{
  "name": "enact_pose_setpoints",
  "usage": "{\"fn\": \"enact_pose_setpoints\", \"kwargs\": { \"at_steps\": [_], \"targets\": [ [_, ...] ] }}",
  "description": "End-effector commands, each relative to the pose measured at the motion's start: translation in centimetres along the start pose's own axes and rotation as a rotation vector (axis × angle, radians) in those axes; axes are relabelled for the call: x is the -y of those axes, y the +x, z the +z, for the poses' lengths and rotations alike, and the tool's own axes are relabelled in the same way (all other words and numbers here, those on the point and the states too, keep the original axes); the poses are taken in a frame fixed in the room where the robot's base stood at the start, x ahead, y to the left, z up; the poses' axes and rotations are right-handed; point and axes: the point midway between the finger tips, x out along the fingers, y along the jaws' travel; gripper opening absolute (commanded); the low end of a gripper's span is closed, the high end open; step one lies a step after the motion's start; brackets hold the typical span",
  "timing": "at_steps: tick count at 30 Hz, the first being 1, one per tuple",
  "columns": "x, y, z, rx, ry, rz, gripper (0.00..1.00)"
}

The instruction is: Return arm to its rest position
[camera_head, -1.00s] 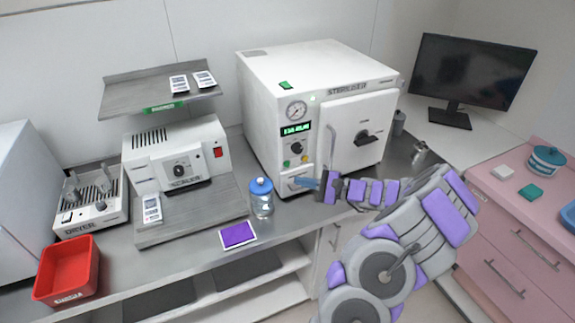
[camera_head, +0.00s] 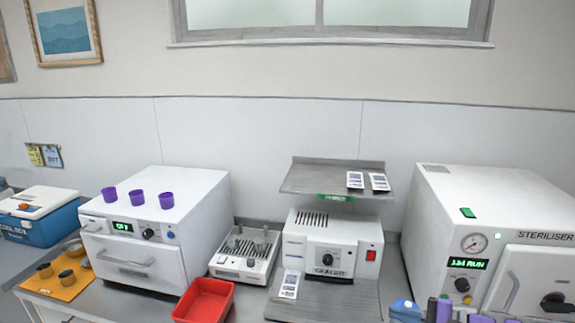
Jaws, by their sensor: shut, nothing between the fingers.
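My gripper (camera_head: 434,311) shows at the bottom edge, right of centre, with dark and purple parts. It is shut and empty. Only the end of my arm (camera_head: 480,319) is in view; the rest is cut off below the frame. The gripper appears just right of a blue-lidded jar (camera_head: 404,308) and in front of the white sterilizer (camera_head: 470,205). I cannot tell whether it touches either. The sterilizer's door is shut and its green display is lit.
The sealer (camera_head: 310,236) stands below a grey shelf (camera_head: 325,178) with pouches. Left of it are a dryer (camera_head: 243,262), a red tray (camera_head: 203,309) and a white oven-like box (camera_head: 190,203) with three purple cups. A blue cooler (camera_head: 45,223) and orange mat (camera_head: 52,288) are far left.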

Motion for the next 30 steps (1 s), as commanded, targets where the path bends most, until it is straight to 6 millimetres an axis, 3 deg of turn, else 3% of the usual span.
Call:
{"fn": "enact_pose_setpoints", "kwargs": {
  "at_steps": [1, 6, 9, 14, 21, 30],
  "targets": [
    [0.0, 2.0, 2.8, 0.044, -0.042, 0.073, 0.0],
    [-2.0, 6.1, 10.4, 0.152, -0.166, 0.314, 0.0],
    [-3.9, 7.3, 14.5, 0.203, -0.237, 0.455, 0.0],
    [-7.4, 7.8, 19.9, 0.255, -0.357, 0.676, 0.0],
    [-12.6, 5.4, 25.6, 0.274, -0.541, 0.995, 0.0],
    [-17.2, -0.8, 28.7, 0.202, -0.757, 1.333, 0.0]
  ]
}}
